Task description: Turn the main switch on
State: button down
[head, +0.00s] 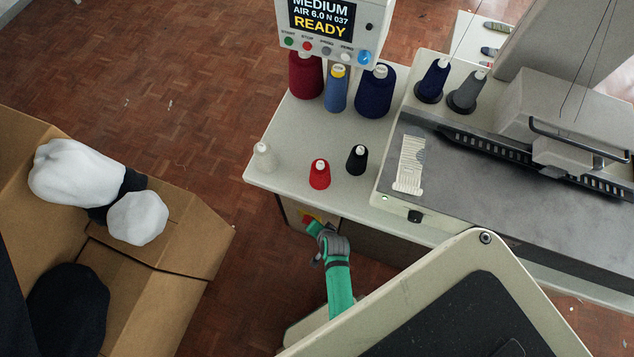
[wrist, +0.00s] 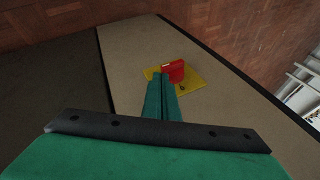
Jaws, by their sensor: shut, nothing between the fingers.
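The main switch is a red handle (wrist: 173,71) on a yellow plate (wrist: 190,88), fixed to the beige side panel of the machine stand. In the head view a bit of the yellow plate and red handle (head: 309,219) shows below the table edge, partly covered by my gripper. My gripper (head: 316,229) is shut and empty, with its green fingers pointing at the switch. In the wrist view the shut fingertips (wrist: 161,77) lie over the plate's left part, just left of the red handle. I cannot tell whether they touch it.
Above the switch is the white table (head: 290,185) with several thread cones and a display reading READY (head: 322,25). The sewing machine bed (head: 480,180) is at right. An open cardboard box (head: 190,230) with white and dark items stands at left. Bare parquet floor lies between.

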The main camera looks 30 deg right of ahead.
jog(key=s+d+r, duration=0.2)
jog(key=s+r, duration=0.6)
jog(key=r, duration=0.1)
jog(key=shift+s, duration=0.3)
jog(key=s+a+r+n+t, duration=0.2)
jog(key=a+r, duration=0.4)
jog(key=r, duration=0.4)
jog(key=s+a+r+n+t, duration=0.2)
jog(key=a+r+n+t, duration=0.2)
jog(key=r, duration=0.6)
jog(key=s+a+r+n+t, duration=0.2)
jog(key=a+r+n+t, duration=0.1)
jog(key=a+r+n, duration=0.4)
notch_tip(320, 180, up, 4)
jog(key=shift+s+a+r+n+y, duration=0.15)
jog(key=shift+a+n+y, duration=0.25)
jog(key=shift+a, duration=0.55)
